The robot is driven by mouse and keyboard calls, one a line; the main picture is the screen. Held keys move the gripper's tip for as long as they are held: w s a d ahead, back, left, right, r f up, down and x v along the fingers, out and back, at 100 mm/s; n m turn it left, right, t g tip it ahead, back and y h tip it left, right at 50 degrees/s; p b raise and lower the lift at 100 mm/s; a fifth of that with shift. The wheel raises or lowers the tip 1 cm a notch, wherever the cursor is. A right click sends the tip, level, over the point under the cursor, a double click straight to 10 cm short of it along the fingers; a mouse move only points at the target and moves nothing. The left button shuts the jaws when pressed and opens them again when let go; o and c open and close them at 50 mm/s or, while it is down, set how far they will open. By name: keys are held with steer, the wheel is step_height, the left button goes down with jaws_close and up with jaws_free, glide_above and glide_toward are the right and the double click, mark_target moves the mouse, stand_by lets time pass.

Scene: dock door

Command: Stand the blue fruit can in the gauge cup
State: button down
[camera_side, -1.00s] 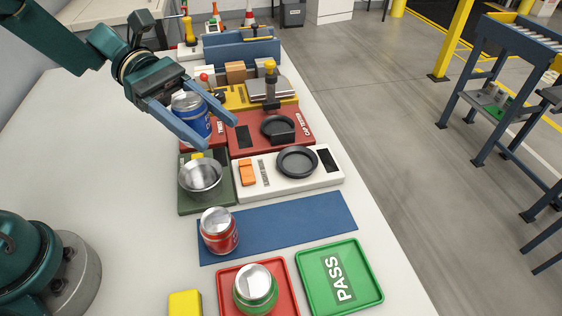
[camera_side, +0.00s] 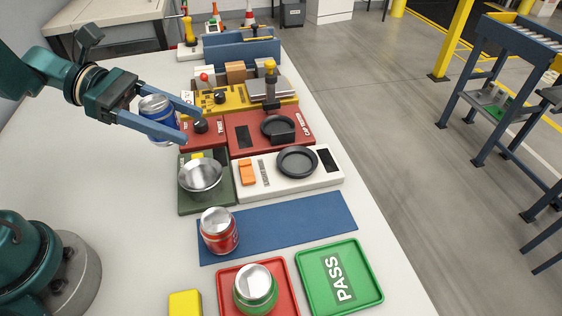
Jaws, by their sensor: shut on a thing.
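The blue fruit can (camera_side: 158,114), with a silver lid, is between the two fingers of my gripper (camera_side: 190,127), which is shut on it. The can looks roughly upright, left of the red tester, and seems to be above the white table. Part of it is hidden by the near finger. Possible cups are a black round holder (camera_side: 278,128) on the red tester, a black round dish (camera_side: 297,162) on the white unit and a silver bowl (camera_side: 201,177) on a dark green base. I cannot tell which is the gauge cup. All look empty.
A red can (camera_side: 219,232) stands on the blue mat (camera_side: 300,222). A green can (camera_side: 256,288) stands in the red tray (camera_side: 226,275). The green PASS tray (camera_side: 365,292) is empty. A yellow unit (camera_side: 240,98) stands behind the tester.

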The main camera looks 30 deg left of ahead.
steer(key=d+f, duration=0.2)
steer(key=d, duration=0.1)
steer(key=d+f, duration=0.1)
steer(key=d, duration=0.1)
steer(key=shift+w, duration=0.4)
steer(key=shift+f, duration=2)
steer(key=shift+f, duration=0.3)
steer(key=shift+f, duration=0.3)
steer(key=shift+c, duration=0.6)
jaws_free()
steer(key=shift+r, duration=0.1)
